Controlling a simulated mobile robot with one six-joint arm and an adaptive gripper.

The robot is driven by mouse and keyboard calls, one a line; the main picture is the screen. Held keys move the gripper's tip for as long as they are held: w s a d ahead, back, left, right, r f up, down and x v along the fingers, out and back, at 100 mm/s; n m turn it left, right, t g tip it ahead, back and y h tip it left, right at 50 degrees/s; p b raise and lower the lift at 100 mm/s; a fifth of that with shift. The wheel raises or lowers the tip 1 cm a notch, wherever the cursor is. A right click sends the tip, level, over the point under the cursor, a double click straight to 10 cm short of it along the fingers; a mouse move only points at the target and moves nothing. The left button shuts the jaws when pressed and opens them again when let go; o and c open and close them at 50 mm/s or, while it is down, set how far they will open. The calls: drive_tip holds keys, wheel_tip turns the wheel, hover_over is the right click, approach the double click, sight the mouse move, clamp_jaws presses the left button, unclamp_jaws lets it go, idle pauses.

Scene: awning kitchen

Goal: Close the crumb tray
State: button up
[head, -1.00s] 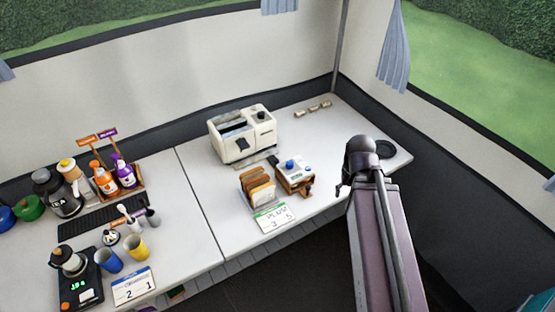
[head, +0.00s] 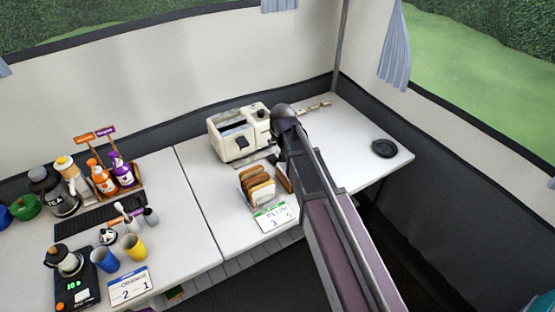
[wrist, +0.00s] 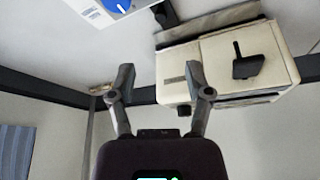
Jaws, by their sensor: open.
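The cream toaster (head: 228,141) stands near the back of the right-hand table, with a black lever on its front. Its crumb tray (head: 262,156) shows as a thin grey strip sticking out at the toaster's front base. In the wrist view the toaster (wrist: 275,60) is upside down at right, and the tray (wrist: 212,24) juts out above it. My gripper (wrist: 162,82) is open and empty, with its fingers apart and overlapping the toaster's left part in that view. In the head view my arm hides the gripper's fingers and the toaster's right front corner.
A toast rack (head: 257,186) with several slices stands in front of the toaster, beside a price card (head: 275,217). A black disc (head: 384,148) lies at right.

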sight(276, 159)
drive_tip(key=shift+w+a+f, duration=0.1)
idle(0.4)
drive_tip(key=b+x, duration=1.2)
drive_tip(key=x, duration=0.1)
drive_tip(key=shift+w+f+b, duration=0.1)
drive_tip(key=shift+f+b, duration=0.2)
drive_tip(key=shift+b, duration=0.1)
idle(0.5)
